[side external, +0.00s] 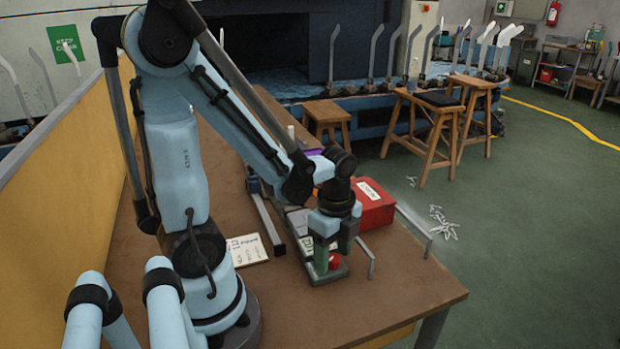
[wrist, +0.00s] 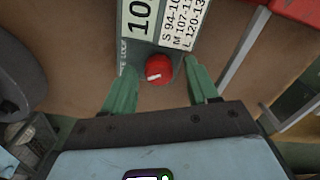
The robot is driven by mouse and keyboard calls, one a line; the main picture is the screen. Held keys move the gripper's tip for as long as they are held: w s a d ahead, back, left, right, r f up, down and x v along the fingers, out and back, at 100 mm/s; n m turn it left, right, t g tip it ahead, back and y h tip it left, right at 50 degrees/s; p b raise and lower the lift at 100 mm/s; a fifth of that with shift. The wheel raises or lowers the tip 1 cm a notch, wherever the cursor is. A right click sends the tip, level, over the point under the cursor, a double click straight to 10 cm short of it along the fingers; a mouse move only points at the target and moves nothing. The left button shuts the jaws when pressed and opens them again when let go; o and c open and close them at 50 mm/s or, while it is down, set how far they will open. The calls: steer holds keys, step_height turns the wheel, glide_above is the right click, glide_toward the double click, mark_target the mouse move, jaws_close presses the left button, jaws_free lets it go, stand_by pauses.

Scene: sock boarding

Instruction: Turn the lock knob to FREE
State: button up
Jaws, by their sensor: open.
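The lock knob (wrist: 159,70) is red and round with a white pointer mark, in the wrist view at the near end of a grey base with label plates. It also shows in the side external view (side external: 334,261), low beside my gripper's fingers. My gripper (wrist: 161,90) is open, with one green finger on each side of the knob and a gap to it on both sides. In the side external view my gripper (side external: 325,262) points down over the base. The white mark on the knob lies nearly crosswise in the wrist view.
A red box (side external: 372,205) stands close behind my gripper on the brown table (side external: 400,300). A grey metal rail (side external: 413,224) runs beside it. A white printed card (side external: 247,250) lies left of the base. The table's near right part is clear.

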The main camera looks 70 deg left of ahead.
mark_target(332, 257)
steer(key=shift+m, duration=1.1)
steer(key=shift+r+m, duration=0.2)
steer(key=shift+m, duration=0.1)
step_height(332, 257, up, 12)
steer(key=w+d+n+t, duration=0.5)
steer(key=n+t, duration=0.1)
steer(key=n, duration=1.1)
steer(key=shift+f+t, duration=0.15)
steer(key=shift+t, duration=0.25)
